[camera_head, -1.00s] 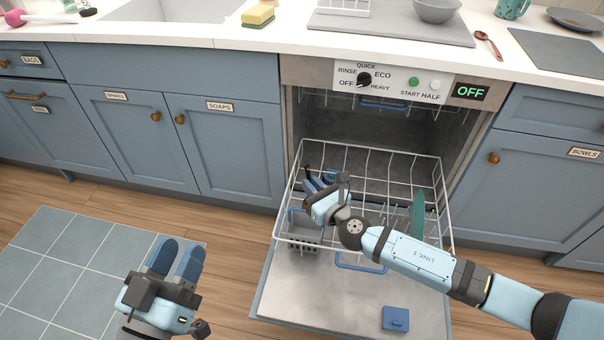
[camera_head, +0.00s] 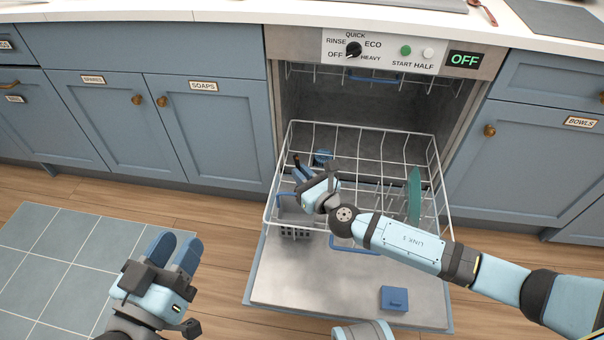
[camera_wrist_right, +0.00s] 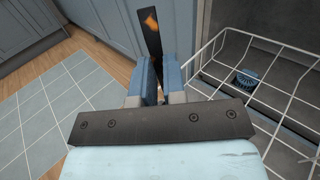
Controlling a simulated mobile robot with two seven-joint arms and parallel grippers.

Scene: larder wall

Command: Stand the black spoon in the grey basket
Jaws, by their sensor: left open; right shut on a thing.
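My right gripper (camera_head: 300,174) is over the left part of the pulled-out dishwasher rack, shut on a thin dark piece that I take for the black spoon (camera_head: 296,159). In the right wrist view the spoon (camera_wrist_right: 150,36) is a flat dark strip with an orange mark, sticking out beyond the fingers (camera_wrist_right: 158,82). My left gripper (camera_head: 172,250) is open and empty above the floor.
The white wire rack (camera_head: 385,127) extends over the open dishwasher door (camera_head: 330,295). A blue block (camera_head: 395,298) lies on the door. The rack's middle looks mostly free.

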